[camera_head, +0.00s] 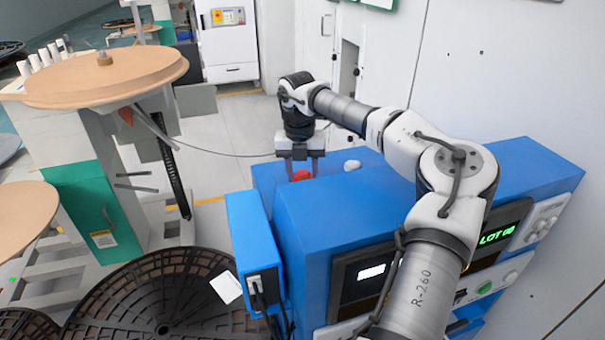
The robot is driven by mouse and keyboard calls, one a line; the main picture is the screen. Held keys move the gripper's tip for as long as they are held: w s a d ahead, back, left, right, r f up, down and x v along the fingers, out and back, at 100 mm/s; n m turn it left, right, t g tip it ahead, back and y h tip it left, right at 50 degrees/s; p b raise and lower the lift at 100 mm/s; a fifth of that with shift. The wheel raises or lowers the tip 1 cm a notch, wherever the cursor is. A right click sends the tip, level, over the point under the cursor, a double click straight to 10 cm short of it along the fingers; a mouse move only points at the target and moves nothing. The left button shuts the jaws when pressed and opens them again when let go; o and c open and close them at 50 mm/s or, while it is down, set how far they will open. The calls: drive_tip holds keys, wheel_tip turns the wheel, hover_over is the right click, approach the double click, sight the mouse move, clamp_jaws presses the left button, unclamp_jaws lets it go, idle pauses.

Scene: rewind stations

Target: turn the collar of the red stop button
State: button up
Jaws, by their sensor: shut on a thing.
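The red stop button (301,175) sits on top of the blue cabinet (330,213), toward its far left part. My gripper (301,168) points down over the button, with one finger on each side of it. The fingers are shut on the red button. The collar cannot be told apart from the rest of the button at this size, and the gripper body hides part of the view from above.
A pale round knob (352,165) stands on the cabinet just right of my gripper. A blue box (254,245) is fixed at the cabinet's left. A wooden reel (105,76) stands at the left, black slotted reels (160,300) below. A white wall (500,80) bounds the right.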

sight(299, 173)
idle(0.4)
drive_tip(key=o, duration=1)
wheel_tip(299, 173, up, 14)
drive_tip(key=b, duration=0.2)
drive_tip(key=shift+a, duration=0.4)
drive_tip(key=shift+s+f, duration=0.1)
drive_tip(key=shift+f, duration=0.05)
